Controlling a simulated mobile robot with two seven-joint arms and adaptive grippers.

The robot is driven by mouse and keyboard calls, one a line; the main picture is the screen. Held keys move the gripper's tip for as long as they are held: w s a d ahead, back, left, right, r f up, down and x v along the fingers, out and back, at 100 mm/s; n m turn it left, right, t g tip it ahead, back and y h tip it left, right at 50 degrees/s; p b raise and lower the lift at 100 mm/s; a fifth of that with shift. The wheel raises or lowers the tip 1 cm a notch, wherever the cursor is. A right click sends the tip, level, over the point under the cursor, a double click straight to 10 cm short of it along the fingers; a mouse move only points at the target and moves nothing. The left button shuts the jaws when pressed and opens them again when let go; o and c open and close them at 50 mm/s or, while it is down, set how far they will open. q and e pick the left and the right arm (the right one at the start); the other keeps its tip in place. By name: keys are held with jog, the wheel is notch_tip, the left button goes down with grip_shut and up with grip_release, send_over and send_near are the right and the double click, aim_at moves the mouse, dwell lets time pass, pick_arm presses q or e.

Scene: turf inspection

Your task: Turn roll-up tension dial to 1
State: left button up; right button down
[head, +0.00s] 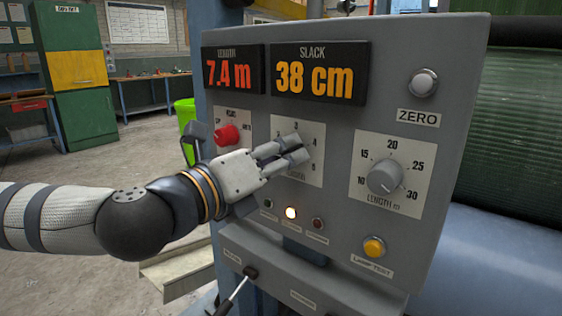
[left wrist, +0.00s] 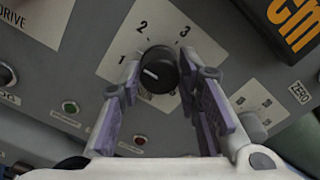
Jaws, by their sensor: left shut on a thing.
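The tension dial (left wrist: 158,71) is a black round knob on a pale plate, with 1, 2 and 3 readable around it in the left wrist view. Its white pointer mark is on the left side of the knob, roughly toward the 1; I cannot tell if it lines up exactly. My left gripper (head: 304,149) is at the dial on the grey panel, its fingers (left wrist: 159,106) on either side of the knob and shut on it. In the head view the fingers and hand hide the knob and part of its plate (head: 316,172). My right gripper is not in view.
The panel has a red drive knob (head: 227,135), a grey length dial (head: 385,177), a zero button (head: 424,83) and a yellow lamp test button (head: 374,247). Displays read 7.4 m (head: 229,74) and 38 cm (head: 315,79). A lever (head: 236,291) sticks out below.

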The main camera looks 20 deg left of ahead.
pick_arm(q)
jog(key=n, duration=0.2)
jog(key=n+b, duration=0.1)
jog(key=n, duration=0.2)
jog(key=shift+a+r+n+b, duration=0.1)
jog(key=shift+r+n+b, duration=0.1)
jog(key=shift+n+b, duration=0.1)
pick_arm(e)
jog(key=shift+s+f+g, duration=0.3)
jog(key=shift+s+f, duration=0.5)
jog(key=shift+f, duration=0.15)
pick_arm(q)
jog(key=o, duration=1)
jog(key=shift+w, duration=0.1)
jog(key=shift+o, duration=0.7)
jog(key=shift+f, duration=0.1)
